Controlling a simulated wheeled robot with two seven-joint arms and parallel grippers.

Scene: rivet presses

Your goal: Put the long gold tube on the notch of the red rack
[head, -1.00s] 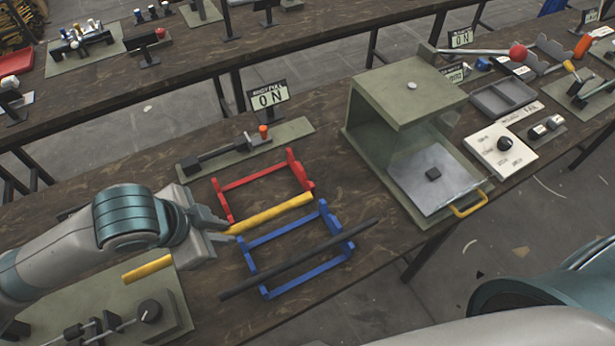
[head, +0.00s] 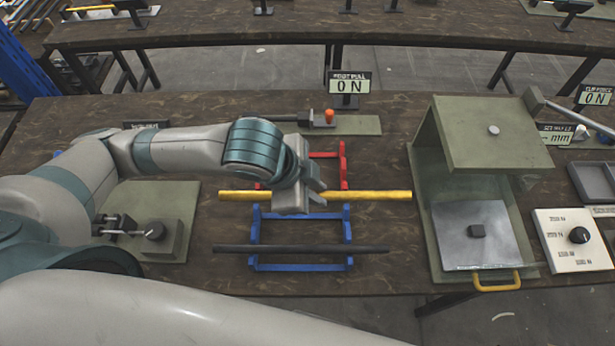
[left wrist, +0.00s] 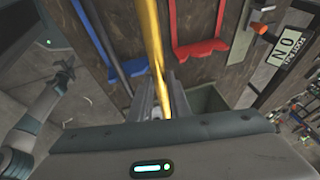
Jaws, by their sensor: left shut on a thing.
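The long gold tube (head: 372,195) lies crosswise in the head view, between the red rack (head: 343,165) and the blue rack (head: 300,267). My left gripper (head: 308,196) is shut on it near its middle. The tube also shows in the left wrist view (left wrist: 152,40), running away from the fingers (left wrist: 163,100). The red rack (left wrist: 203,48) is beside it there, with the tube apart from its near upright. My left arm hides part of the red rack in the head view. My right gripper (left wrist: 64,70) seems to show small in the left wrist view; its jaws are unclear.
A dark rod (head: 300,248) lies across the blue rack. A green press box (head: 490,150) with a yellow handle (head: 497,284) stands to the right. A sign (head: 349,84) and a green plate with an orange-topped fixture (head: 330,118) are behind the red rack.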

